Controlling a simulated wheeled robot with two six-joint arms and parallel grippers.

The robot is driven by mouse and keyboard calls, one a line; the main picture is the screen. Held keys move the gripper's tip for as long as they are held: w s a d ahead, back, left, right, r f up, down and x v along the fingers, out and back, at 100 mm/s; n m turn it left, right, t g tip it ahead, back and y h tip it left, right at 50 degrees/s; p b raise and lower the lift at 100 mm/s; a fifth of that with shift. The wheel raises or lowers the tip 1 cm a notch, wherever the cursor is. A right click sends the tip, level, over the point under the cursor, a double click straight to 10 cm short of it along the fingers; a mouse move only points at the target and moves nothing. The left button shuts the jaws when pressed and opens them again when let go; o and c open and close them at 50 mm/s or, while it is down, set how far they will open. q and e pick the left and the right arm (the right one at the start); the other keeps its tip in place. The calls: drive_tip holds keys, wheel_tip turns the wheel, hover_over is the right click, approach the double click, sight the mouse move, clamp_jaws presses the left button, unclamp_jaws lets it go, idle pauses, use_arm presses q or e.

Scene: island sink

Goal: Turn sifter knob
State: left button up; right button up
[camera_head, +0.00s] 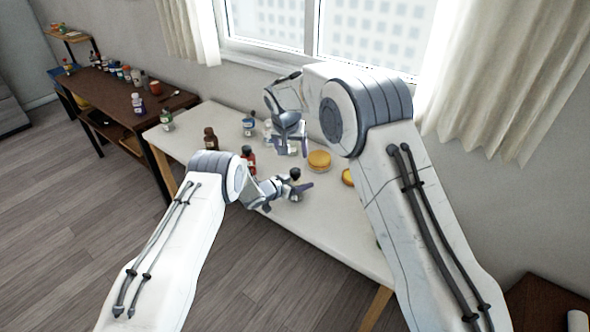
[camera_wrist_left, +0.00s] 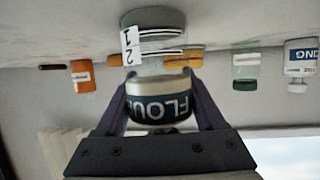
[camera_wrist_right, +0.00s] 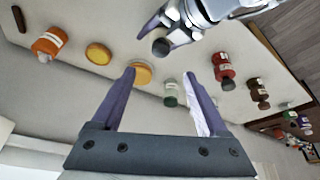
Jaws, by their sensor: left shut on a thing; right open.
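My left gripper (camera_head: 297,188) is shut on a container with a dark-blue FLOUR label (camera_wrist_left: 158,105), which appears to be the sifter. In the left wrist view the label reads upside down, and a grey round part (camera_wrist_left: 152,32) with white tags marked 1 and 2 shows above it. I cannot tell if this part is the knob. In the head view only the container's dark end (camera_head: 294,174) shows clearly; this round dark end also shows in the right wrist view (camera_wrist_right: 160,47). My right gripper (camera_head: 291,147) is open and empty, further back over the table.
On the white table (camera_head: 330,215) stand a red bottle (camera_head: 248,158), a brown bottle (camera_head: 210,138), a blue-labelled bottle (camera_head: 249,123), a green-topped jar (camera_wrist_right: 170,92) and round yellow-orange items (camera_head: 319,160). A dark shelf unit (camera_head: 125,95) is at left.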

sight(295, 171)
drive_tip(key=x, duration=1.2)
clamp_jaws()
drive_tip(key=shift+a+m, duration=0.1)
drive_tip(key=shift+m, duration=0.3)
